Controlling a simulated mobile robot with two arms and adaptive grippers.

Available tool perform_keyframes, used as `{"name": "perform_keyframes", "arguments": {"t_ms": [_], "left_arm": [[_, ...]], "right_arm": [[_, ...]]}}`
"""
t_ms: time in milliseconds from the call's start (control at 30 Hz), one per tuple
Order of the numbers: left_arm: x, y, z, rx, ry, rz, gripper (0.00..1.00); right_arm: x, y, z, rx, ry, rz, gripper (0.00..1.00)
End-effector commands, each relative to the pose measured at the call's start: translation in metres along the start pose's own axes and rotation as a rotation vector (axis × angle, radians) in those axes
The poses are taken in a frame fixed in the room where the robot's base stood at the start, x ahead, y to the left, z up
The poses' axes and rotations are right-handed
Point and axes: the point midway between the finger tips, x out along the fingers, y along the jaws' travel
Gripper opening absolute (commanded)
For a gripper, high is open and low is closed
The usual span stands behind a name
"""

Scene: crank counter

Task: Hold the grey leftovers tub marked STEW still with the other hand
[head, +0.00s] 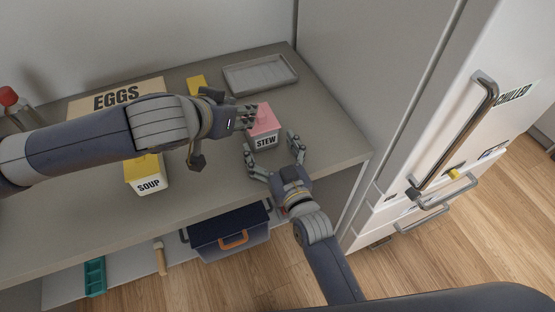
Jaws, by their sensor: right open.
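The grey tub marked STEW (266,142) stands upright on the counter, with a pink lid (263,117) on top. My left gripper (250,118) comes in from the left and its fingertips are at the left side of the pink lid. The lid's left edge is partly hidden by it, and I cannot tell whether its fingers grip the lid. My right gripper (272,154) is open in front of the tub, one finger towards the tub's left front and the other at its right. I cannot tell whether they touch it.
An EGGS box (117,97), a yellow-topped SOUP tub (149,184) and a grey tray (260,74) are on the counter (215,215). The white fridge (425,140) with long handles stands right. A dark blue bin (230,235) is below. Free counter lies right of the STEW tub.

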Motion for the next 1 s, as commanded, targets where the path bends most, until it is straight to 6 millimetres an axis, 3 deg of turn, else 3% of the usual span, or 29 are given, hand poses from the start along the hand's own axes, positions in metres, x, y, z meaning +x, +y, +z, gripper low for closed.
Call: {"name": "perform_keyframes", "arguments": {"t_ms": [200, 533, 567, 800, 1000], "left_arm": [[0.000, 0.000, 0.000, 0.000, 0.000, 0.000, 0.33], [0.000, 0.000, 0.000, 0.000, 0.000, 0.000, 0.33], [0.000, 0.000, 0.000, 0.000, 0.000, 0.000, 0.33], [0.000, 0.000, 0.000, 0.000, 0.000, 0.000, 0.33], [0.000, 0.000, 0.000, 0.000, 0.000, 0.000, 0.33]], "right_arm": [[0.022, 0.000, 0.000, 0.001, 0.001, 0.000, 0.86], [0.026, 0.000, 0.000, 0.001, 0.000, 0.000, 0.86], [0.026, 0.000, 0.000, 0.001, 0.000, 0.000, 0.84], [0.026, 0.000, 0.000, 0.000, 0.000, 0.000, 0.30], [0.026, 0.000, 0.000, 0.000, 0.000, 0.000, 0.31]]}}
